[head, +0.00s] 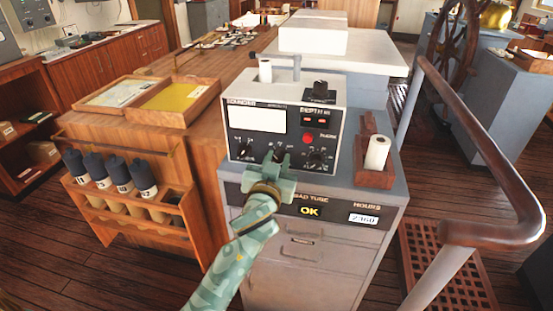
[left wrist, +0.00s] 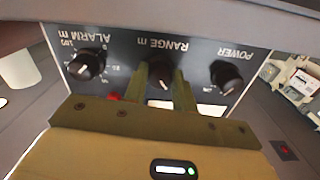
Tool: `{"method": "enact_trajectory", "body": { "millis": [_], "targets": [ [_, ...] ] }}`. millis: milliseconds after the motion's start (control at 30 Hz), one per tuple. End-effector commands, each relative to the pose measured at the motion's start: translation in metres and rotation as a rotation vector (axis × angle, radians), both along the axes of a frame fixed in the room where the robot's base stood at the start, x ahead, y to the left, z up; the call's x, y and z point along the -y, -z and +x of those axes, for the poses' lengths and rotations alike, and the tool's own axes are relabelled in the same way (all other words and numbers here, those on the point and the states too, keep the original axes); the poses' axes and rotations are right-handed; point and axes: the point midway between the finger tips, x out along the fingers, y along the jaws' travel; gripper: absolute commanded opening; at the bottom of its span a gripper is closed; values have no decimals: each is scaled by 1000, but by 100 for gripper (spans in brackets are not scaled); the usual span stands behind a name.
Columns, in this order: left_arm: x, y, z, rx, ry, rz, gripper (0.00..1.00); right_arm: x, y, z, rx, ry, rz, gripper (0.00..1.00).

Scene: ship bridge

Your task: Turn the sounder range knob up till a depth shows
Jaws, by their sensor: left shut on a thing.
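The sounder (head: 240,92) is a grey box with a black front panel on a grey cabinet. Its depth display (head: 314,121) shows two short red dashes and no number I can read. My left gripper (head: 278,160) is at the lower middle of the panel and covers the range knob in the head view. In the left wrist view the panel appears upside down, and the range knob (left wrist: 160,75) sits between the fingers of my left gripper (left wrist: 164,80), which is shut on it. The alarm knob (left wrist: 87,65) and the power knob (left wrist: 227,76) stand on either side. My right gripper is not in view.
A paper roll in a wooden holder (head: 373,177) stands right of the sounder. The cabinet front (head: 290,265) carries an OK light and an hours counter. A wooden handrail (head: 490,150) runs along the right.

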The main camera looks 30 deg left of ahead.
Motion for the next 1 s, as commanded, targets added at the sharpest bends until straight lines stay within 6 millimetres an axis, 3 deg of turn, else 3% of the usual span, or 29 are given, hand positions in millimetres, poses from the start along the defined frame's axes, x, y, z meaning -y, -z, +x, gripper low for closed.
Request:
{"method": "enact_trajectory", "body": {
  "millis": [500, 1000],
  "targets": [
    [0, -2, 0, -99, 0, 404, 4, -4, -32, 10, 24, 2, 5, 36],
    [0, 0, 0, -154, 0, 633, 4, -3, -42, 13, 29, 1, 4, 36]
  ]
}}
